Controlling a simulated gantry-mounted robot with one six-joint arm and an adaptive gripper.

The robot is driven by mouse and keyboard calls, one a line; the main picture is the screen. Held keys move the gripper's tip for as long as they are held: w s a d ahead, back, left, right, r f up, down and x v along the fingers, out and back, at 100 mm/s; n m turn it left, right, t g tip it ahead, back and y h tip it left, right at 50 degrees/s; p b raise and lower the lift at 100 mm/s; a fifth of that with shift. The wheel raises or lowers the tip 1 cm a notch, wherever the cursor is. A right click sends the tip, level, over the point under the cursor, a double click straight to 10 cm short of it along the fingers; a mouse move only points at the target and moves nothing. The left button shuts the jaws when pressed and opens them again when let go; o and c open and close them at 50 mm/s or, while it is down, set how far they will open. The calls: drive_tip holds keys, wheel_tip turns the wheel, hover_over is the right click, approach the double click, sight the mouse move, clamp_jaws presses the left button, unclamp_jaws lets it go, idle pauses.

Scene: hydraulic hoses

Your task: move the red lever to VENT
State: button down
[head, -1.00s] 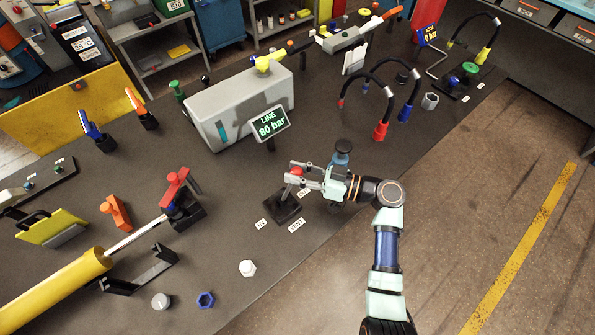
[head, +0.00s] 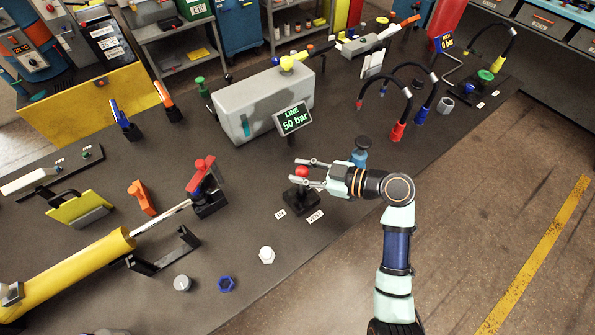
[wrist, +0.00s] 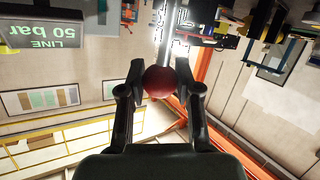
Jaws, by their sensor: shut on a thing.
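The red lever shows as a round red knob (head: 302,172) above a black base (head: 304,200) near the front edge of the bench. Two small white labels lie in front of the base; the right one reads VENT (head: 315,216), and the left one (head: 280,213) is too small to read surely. My gripper (head: 304,171) reaches in from the right and is shut on the knob. In the wrist view the red knob (wrist: 160,81) sits between both fingers. The lever's shaft is mostly hidden.
A display (head: 293,118) behind the lever reads LINE 50 bar. A blue cylinder (head: 359,158) stands close behind my wrist.

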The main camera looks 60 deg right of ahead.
drive_tip(key=c, duration=0.8)
unclamp_jaws()
drive_tip(key=shift+s, duration=0.1)
drive_tip(key=v, duration=1.1)
drive_tip(key=shift+s+d+r, duration=0.1)
drive_tip(key=shift+s+r, duration=0.05)
drive_tip(key=shift+s, duration=0.25)
